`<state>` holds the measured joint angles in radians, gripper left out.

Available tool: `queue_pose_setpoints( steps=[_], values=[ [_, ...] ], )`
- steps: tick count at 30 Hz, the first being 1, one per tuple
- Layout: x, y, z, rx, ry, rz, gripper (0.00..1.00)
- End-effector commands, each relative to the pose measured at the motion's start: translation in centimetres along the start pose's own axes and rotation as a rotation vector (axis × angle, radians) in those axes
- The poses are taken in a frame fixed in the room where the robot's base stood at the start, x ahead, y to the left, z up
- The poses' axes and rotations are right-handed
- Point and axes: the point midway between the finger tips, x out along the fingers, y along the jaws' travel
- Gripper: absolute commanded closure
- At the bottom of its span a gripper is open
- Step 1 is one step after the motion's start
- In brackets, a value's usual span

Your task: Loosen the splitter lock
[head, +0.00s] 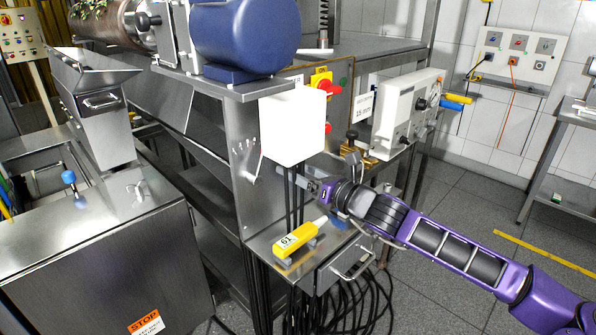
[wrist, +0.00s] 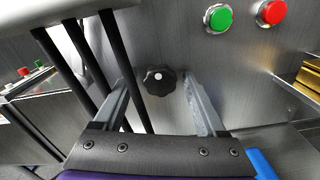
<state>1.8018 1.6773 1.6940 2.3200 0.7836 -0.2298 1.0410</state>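A black lobed knob (wrist: 160,80) with a pale centre dot is on the steel panel (wrist: 225,70) in the wrist view. It looks like the splitter lock, though no label shows. My gripper (wrist: 157,92) is open, with one finger on each side of the knob and gaps between; whether the fingertips reach as far as the knob I cannot tell. In the head view my gripper (head: 296,180) is just below the white box (head: 293,125), and the knob is not visible there. A small lever with a marked scale (head: 245,160) is on the panel's left.
Black cables (wrist: 92,50) run close to my left finger. A green button (wrist: 217,17) and a red button (wrist: 269,12) are above right. In the head view, a yellow handheld device (head: 298,238) lies on the steel shelf below my gripper. Brass-coloured parts (head: 360,148) are to the right.

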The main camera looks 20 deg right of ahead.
Motion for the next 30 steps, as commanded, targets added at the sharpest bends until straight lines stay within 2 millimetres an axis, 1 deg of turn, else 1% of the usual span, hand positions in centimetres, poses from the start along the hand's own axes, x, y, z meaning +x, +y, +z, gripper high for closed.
queue_pose_setpoints(
  steps=[1,5,6,8,9,11,12,18,23,30],
  values=[
    [-0.01,0.0,-0.01,0.0,0.0,0.0,0.38],
    [-0.01,0.01,-0.01,0.0,0.0,0.0,0.61],
    [-0.02,0.01,-0.01,0.0,0.0,0.0,0.69],
    [-0.02,0.01,-0.01,0.0,0.0,0.0,0.79],
    [-0.02,0.01,-0.02,0.0,0.0,0.0,0.87],
    [-0.02,0.02,-0.02,0.0,0.0,0.001,0.97],
    [-0.02,0.02,-0.02,0.0,0.0,0.001,1.0],
    [-0.02,0.04,0.01,-0.011,0.0,0.001,1.0],
    [-0.01,0.07,0.06,-0.059,0.001,0.001,1.0],
    [-0.01,0.13,0.15,-0.218,0.0,0.001,1.0]
  ],
)
